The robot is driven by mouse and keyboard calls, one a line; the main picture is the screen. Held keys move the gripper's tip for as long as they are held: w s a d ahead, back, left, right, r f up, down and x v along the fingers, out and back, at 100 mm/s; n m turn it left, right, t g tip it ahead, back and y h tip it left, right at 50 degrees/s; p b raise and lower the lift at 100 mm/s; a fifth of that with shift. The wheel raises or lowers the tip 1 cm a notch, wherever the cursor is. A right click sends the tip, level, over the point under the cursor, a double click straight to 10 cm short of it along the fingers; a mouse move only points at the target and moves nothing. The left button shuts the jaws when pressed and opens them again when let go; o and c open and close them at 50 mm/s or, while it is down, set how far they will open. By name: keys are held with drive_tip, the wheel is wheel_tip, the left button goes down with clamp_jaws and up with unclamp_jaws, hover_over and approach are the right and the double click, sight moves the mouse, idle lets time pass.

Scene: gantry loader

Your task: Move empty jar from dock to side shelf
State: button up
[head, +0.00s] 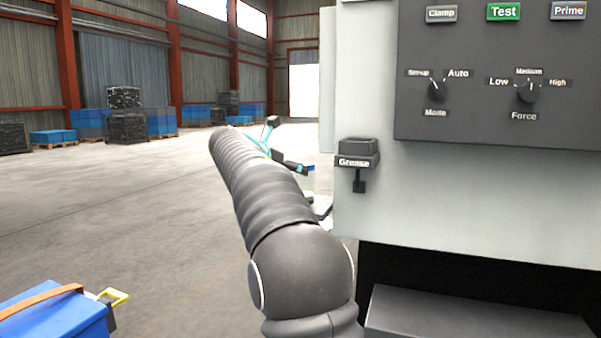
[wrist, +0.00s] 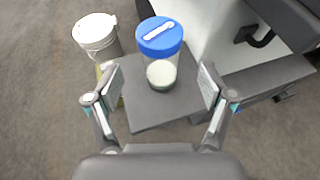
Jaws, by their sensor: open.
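A clear jar with a blue lid (wrist: 158,38) stands upright on a flat grey plate (wrist: 150,112) in the wrist view. The lid carries a white bar-shaped mark, and a pale round patch shows low in the jar. My gripper (wrist: 158,92) is open and empty, with one finger on each side of the picture. The jar is ahead of and between the fingers, apart from both. In the head view my arm hides most of this area. I cannot tell from the pictures whether the plate is the dock or the side shelf.
A white bucket (wrist: 96,36) stands left of the jar. A blue box (head: 55,312) is at lower left. Open floor (head: 110,210) lies left.

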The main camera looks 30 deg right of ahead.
drive_tip(key=v, duration=0.5)
drive_tip(key=s+a+f+m+y, duration=0.4)
drive_tip(key=s+a+f+m, duration=0.2)
drive_tip(key=s+f, duration=0.3)
drive_tip(key=s+a+f+m+y, duration=0.4)
drive_tip(key=s+f+m, duration=0.5)
drive_tip(key=s, duration=0.8)
drive_tip(key=s+a+f+m+y, duration=0.4)
drive_tip(key=s+a+f+m, duration=0.3)
drive_tip(key=s, duration=0.7)
wheel_tip(320, 180, down, 3)
drive_tip(key=shift+a+r+m, duration=0.15)
drive_tip(key=shift+a+m, duration=0.25)
drive_tip(key=shift+a, duration=0.75)
